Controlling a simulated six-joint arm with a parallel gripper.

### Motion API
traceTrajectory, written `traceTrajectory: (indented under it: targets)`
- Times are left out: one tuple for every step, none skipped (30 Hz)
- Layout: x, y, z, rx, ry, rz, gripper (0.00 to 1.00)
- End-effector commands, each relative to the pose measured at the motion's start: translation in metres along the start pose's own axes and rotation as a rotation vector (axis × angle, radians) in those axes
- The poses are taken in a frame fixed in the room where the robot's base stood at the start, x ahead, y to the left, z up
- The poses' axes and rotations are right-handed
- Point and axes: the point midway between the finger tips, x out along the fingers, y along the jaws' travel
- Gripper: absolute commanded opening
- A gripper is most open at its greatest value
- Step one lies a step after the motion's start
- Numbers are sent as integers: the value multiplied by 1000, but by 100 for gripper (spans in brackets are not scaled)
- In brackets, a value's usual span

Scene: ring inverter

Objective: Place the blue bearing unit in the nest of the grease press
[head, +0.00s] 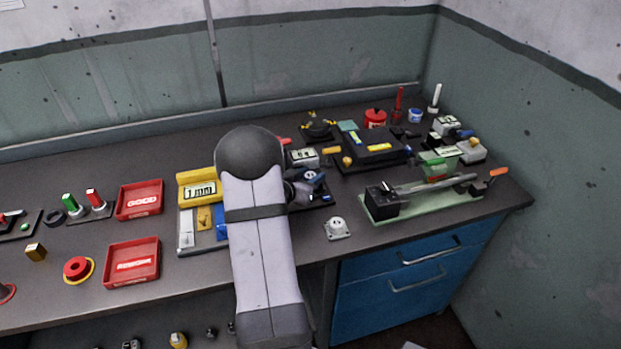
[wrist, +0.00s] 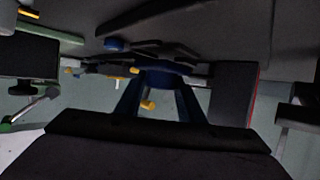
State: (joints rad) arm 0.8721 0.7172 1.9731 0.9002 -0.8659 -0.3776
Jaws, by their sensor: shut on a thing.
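My gripper (head: 306,186) is right of my forearm in the head view, low over a dark base (head: 322,200). In the wrist view my gripper (wrist: 162,92) is shut on the blue bearing unit (wrist: 166,76), a dark blue rounded body between the two fingertips. A small yellow piece (wrist: 148,104) shows between the fingers. In the head view the unit is mostly hidden by my gripper. A long lever device with an orange handle (head: 425,195) stands on a green base at the right. I cannot tell whether it is the grease press, and no nest is clearly visible.
A grey flanged unit (head: 337,229) sits near the front edge. A black fixture (head: 372,150) and a small display (head: 303,157) stand behind my gripper. The bench front between gripper and lever device is partly clear.

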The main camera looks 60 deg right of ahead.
Motion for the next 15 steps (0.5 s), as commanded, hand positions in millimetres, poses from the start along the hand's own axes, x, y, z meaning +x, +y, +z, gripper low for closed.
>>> traceTrajectory:
  targets:
    - [2, 0, 3, 0, 2, 0, 0]
    - [3, 0, 5, 0, 3, 0, 0]
    - [4, 0, 7, 0, 4, 0, 0]
    - [4, -1, 9, 1, 5, -1, 0]
    - [5, -1, 10, 2, 6, -1, 0]
    - [5, -1, 10, 3, 6, -1, 0]
    - [5, -1, 11, 3, 6, -1, 0]
    - [5, -1, 11, 3, 7, -1, 0]
    - [5, -1, 11, 3, 7, -1, 0]
    - [5, -1, 11, 3, 7, -1, 0]
    - [5, -1, 11, 3, 7, -1, 0]
    - [5, -1, 11, 3, 7, -1, 0]
    - [5, -1, 11, 3, 7, -1, 0]
    - [5, -1, 11, 3, 6, -1, 0]
    - [6, -1, 12, 3, 6, -1, 0]
